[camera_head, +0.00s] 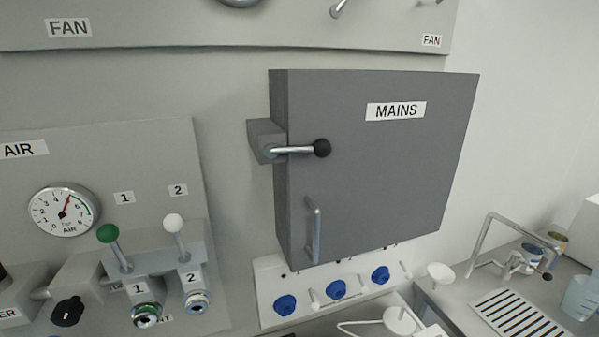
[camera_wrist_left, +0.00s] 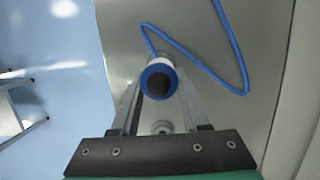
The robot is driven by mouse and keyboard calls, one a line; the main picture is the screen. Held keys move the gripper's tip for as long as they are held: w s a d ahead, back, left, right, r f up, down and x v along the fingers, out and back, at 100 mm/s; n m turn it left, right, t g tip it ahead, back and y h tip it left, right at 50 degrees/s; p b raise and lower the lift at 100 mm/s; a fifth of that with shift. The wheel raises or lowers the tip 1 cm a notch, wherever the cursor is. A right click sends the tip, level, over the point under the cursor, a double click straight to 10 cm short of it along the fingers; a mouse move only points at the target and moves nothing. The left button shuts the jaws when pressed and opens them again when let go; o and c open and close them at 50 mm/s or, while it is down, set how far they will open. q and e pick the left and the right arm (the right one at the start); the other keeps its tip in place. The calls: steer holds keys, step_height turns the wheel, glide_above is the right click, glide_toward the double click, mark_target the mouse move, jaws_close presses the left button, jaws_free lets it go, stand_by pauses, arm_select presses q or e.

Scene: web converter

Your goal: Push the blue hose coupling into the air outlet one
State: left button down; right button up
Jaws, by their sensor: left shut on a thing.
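The blue hose coupling (camera_wrist_left: 158,79) shows end-on in the left wrist view, as a blue ring with a dark centre and a pale body behind it. My left gripper (camera_wrist_left: 159,95) is shut on it, one finger on each side. A blue hose (camera_wrist_left: 222,45) bends in a sharp zigzag behind the coupling. Air outlet one (camera_head: 146,316) is at the lower left of the head view, with a green ring and a dark round opening, under the label 1. Neither gripper nor the coupling shows in the head view.
Air outlet two (camera_head: 196,301) sits just right of outlet one. A green-knobbed lever (camera_head: 108,234) and a white-knobbed lever (camera_head: 174,224) stand above the outlets. A black knob (camera_head: 68,312) is to the left. The grey MAINS cabinet (camera_head: 375,165) juts out at the right.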

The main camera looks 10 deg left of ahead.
arm_select(q)
step_height(320, 180, up, 2)
steer(key=shift+r+p, duration=0.2)
steer(key=shift+p, duration=0.55)
arm_select(e)
step_height(320, 180, up, 2)
steer(key=shift+r, duration=0.15)
arm_select(q)
steer(key=shift+f, duration=0.1)
